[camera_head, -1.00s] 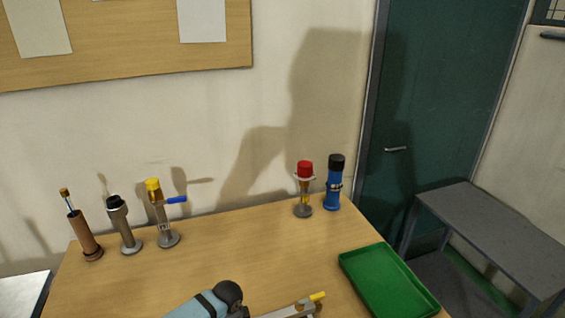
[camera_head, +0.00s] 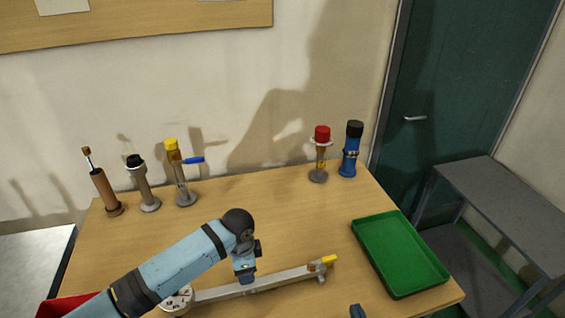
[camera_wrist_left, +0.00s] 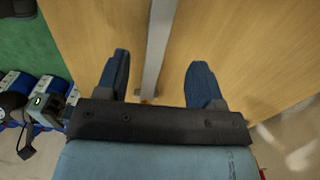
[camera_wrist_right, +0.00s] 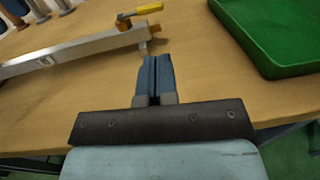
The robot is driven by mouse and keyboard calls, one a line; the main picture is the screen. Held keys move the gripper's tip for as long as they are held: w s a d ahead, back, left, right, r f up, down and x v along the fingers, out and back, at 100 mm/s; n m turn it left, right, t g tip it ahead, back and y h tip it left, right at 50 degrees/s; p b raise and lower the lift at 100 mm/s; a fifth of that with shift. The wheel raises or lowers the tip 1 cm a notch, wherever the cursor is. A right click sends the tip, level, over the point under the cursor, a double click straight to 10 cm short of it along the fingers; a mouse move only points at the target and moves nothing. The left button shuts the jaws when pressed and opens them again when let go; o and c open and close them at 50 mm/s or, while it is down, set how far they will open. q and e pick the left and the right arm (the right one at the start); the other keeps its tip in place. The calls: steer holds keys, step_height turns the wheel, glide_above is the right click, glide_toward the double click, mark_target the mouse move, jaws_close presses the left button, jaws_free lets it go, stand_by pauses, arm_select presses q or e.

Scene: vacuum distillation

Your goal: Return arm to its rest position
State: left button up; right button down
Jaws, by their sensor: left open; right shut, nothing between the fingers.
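A metal bar (camera_head: 255,285) with a yellow handle (camera_head: 330,259) lies across the front of the wooden table; its left end meets a round pale fitting (camera_head: 177,299). My left arm reaches in from the lower left, bent above the bar. My left gripper (camera_wrist_left: 163,85) is open in the left wrist view, with a metal bar (camera_wrist_left: 160,40) showing between its fingers; I cannot tell whether they touch it. My right gripper (camera_wrist_right: 155,62) is shut and empty, just in front of the bar's handled end in the right wrist view; its blue tip (camera_head: 357,311) shows at the head view's bottom edge.
A green tray (camera_head: 398,255) lies at the table's right. Several capped cylinders stand along the back, including a red-capped one (camera_head: 320,155) and a yellow-capped one (camera_head: 179,172). A grey side table (camera_head: 500,205) stands beyond. The table's middle is clear.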

arm_select(q)
steer(key=shift+r, duration=0.7)
